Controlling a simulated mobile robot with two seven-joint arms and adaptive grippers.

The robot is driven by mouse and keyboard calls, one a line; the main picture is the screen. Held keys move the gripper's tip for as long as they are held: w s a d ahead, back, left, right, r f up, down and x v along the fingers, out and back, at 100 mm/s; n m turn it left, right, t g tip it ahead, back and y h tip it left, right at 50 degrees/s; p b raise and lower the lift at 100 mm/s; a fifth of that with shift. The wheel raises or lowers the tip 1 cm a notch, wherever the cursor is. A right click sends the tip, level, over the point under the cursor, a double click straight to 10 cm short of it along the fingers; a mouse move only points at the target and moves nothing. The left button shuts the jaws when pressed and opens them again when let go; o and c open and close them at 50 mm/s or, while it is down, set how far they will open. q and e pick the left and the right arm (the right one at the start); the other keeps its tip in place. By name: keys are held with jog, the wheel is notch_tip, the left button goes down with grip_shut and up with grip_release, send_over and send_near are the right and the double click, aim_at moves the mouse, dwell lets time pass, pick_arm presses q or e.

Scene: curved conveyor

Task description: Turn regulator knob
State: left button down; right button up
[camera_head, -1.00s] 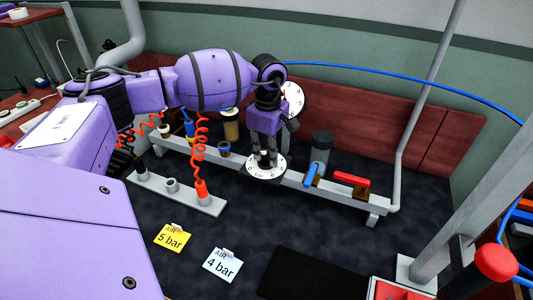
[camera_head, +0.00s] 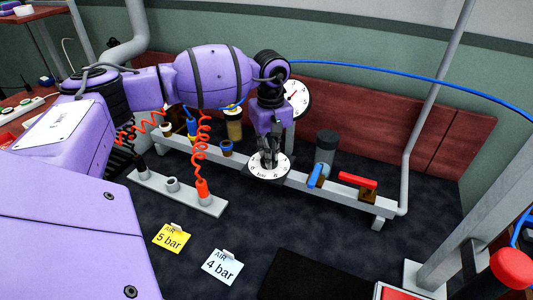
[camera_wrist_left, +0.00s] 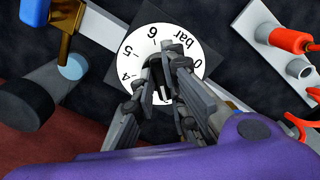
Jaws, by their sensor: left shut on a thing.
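The regulator's round white dial (camera_head: 266,174) with numbers and "bar" sits on the grey rail. In the left wrist view the dial (camera_wrist_left: 150,35) shows numbers around its edge, partly covered by my fingers. My left gripper (camera_head: 268,160) comes down from above onto the dial's centre. In the left wrist view its fingers (camera_wrist_left: 162,82) are closed around the small dark knob there, which they mostly hide. A round gauge (camera_head: 298,98) with a red needle stands behind, partly hidden by my wrist. My right gripper is not in view.
A blue lever (camera_head: 315,175) and a red lever (camera_head: 354,181) sit right of the dial. A dark-capped cylinder (camera_head: 326,145) stands behind them. A coiled red hose (camera_head: 200,145) hangs left.

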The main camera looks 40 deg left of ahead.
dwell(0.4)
pick_arm(q)
jog(key=c, duration=1.9)
grip_release()
jog(key=shift+o, duration=0.7)
notch_tip(320, 180, up, 12)
jog(key=shift+r, duration=0.15)
